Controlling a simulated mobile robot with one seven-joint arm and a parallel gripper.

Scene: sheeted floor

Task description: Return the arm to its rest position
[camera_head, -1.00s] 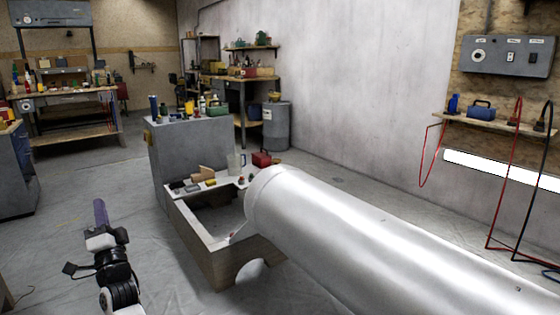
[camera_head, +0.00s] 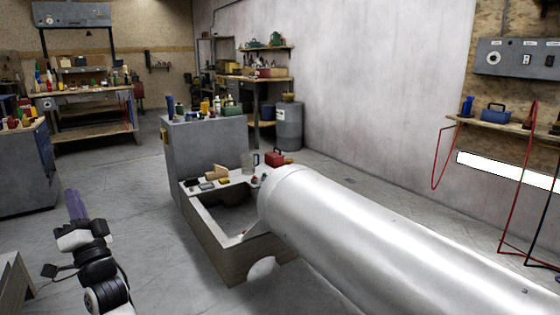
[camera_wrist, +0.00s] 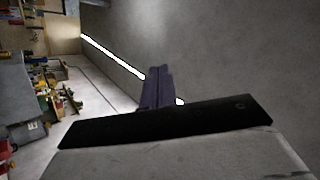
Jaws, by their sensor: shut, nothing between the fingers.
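My gripper (camera_head: 75,204) is at the lower left in the head view, at the end of my black and white arm. Its purple fingers point up and away, over open floor. In the wrist view the purple fingers (camera_wrist: 157,88) are together, with nothing between them. The gripper touches nothing that I can see.
A large silver cylinder (camera_head: 400,235) lies at the right, its end by a low open box (camera_head: 232,262). A grey cabinet (camera_head: 205,150) stands behind the box. A workbench (camera_head: 90,92) stands at the back left. Clear floor (camera_head: 130,200) lies between my arm and the box.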

